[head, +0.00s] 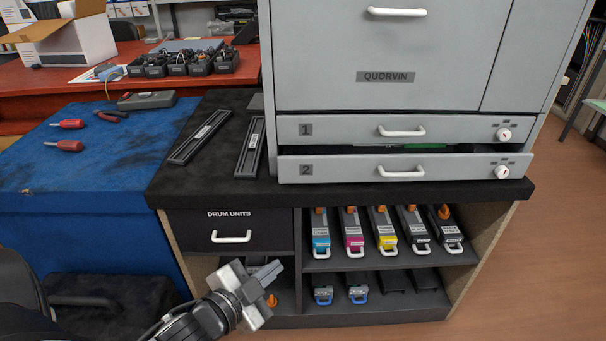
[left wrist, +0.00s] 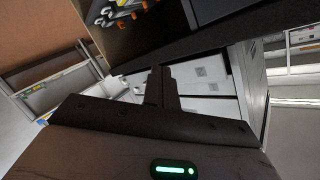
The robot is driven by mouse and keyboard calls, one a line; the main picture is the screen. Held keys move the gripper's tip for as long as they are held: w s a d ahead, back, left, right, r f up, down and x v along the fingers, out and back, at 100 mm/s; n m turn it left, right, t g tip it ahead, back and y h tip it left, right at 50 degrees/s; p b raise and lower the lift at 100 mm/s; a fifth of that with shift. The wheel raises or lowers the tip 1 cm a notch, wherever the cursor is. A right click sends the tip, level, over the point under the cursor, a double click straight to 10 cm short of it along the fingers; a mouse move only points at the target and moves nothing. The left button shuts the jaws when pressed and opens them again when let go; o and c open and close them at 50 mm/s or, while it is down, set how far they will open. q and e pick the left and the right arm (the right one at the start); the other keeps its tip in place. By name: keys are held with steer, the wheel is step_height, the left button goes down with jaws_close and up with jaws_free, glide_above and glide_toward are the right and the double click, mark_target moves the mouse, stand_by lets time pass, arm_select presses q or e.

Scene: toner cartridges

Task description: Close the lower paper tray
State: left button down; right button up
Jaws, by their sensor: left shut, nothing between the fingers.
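The grey printer (head: 385,50) stands on the dark cabinet top. Its lower paper tray (head: 340,168), marked 2, sticks out a little past the upper tray (head: 345,130), marked 1. A dark gap with a bit of green shows above the lower tray. A white handle (head: 401,171) is on its front. My left gripper (head: 272,270) is shut and empty, in front of the cabinet, below and left of the tray and apart from it. Its closed fingers also show in the left wrist view (left wrist: 161,85). My right gripper is not in view.
Below the tray, a shelf (head: 440,258) holds several toner cartridges with handles. A drum units drawer (head: 231,230) is at its left. Two long dark parts lie on the cabinet top (head: 180,185) left of the printer. Open floor (head: 540,250) lies to the right.

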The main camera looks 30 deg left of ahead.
arm_select(q)
steer(key=w+a+r+m+t+h, duration=0.2)
steer(key=a+r+m+t, duration=0.1)
steer(key=a+r+m, duration=0.55)
steer(key=m, duration=0.4)
glide_toward(287, 173)
steer(key=w+d, duration=0.2)
steer(key=d, duration=0.1)
steer(key=w+a, duration=0.1)
steer(key=w+a+b, duration=0.1)
steer(key=w, duration=0.1)
steer(key=shift+r+n+g+h, duration=0.2)
steer(key=shift+n+g+h, duration=0.1)
steer(key=shift+h, duration=0.1)
steer(key=shift+w+a, duration=0.25)
steer(key=shift+w, duration=0.1)
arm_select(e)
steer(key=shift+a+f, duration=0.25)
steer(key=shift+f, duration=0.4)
arm_select(q)
steer(key=shift+w+a, duration=0.35)
steer(key=shift+w, duration=0.2)
steer(key=shift+w+a, duration=0.4)
steer(key=shift+w, duration=0.15)
